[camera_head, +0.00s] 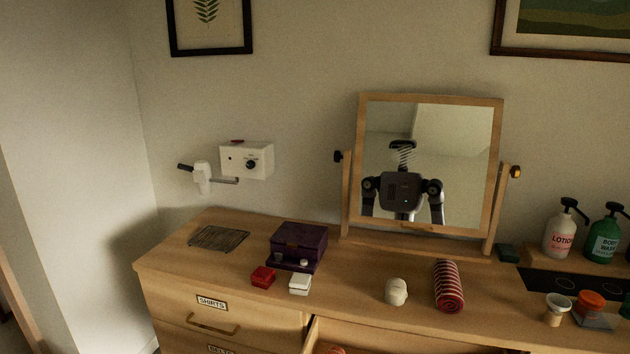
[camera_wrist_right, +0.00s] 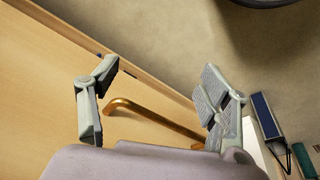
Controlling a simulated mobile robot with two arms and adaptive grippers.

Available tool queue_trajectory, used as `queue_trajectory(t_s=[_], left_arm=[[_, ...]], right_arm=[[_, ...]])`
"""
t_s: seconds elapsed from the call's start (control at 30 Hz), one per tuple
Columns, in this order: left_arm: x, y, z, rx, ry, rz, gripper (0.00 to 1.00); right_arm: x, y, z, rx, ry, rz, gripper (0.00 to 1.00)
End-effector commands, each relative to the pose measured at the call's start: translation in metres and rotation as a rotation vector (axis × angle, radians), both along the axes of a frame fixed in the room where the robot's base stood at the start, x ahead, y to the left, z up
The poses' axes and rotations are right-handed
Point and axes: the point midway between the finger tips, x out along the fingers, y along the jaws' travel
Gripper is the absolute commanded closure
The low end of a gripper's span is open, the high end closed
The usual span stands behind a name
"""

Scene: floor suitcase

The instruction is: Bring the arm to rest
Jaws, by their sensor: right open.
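My right gripper (camera_wrist_right: 158,98) shows in the right wrist view with its two fingers spread wide apart. Nothing is held between them. A brass drawer handle (camera_wrist_right: 150,115) on a wooden drawer front (camera_wrist_right: 45,95) shows beyond and between the fingers. I cannot tell whether a finger touches the handle. Neither gripper shows directly in the head view. The mirror (camera_head: 430,130) there reflects my head and upper body. My left gripper is in neither view.
A wooden dresser (camera_head: 190,268) carries a purple box (camera_head: 299,240), red and white small boxes, a wire rack (camera_head: 219,238), a striped roll (camera_head: 447,286) and pump bottles (camera_head: 560,232). A drawer at the bottom (camera_head: 312,332) stands partly open. A wall-mounted white device (camera_head: 247,160) sits above.

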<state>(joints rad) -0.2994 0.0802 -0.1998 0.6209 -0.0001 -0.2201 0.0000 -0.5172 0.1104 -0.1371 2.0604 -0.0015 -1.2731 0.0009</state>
Motion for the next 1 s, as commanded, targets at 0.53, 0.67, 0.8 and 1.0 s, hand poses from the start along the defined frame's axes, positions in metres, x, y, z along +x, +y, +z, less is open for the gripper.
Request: queue_trajectory(t_s=[0.53,0.67,0.8,1.0], left_arm=[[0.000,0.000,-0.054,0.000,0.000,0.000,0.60],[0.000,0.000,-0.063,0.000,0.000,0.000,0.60],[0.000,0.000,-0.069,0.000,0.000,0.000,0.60],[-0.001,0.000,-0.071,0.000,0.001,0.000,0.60]], right_arm=[[-0.108,-0.014,-0.300,-0.013,0.125,0.026,0.29],[-0.150,-0.022,-0.341,-0.017,0.148,0.031,0.29],[-0.183,-0.029,-0.364,-0.019,0.162,0.035,0.29],[-0.200,-0.032,-0.372,-0.020,0.168,0.038,0.29]])
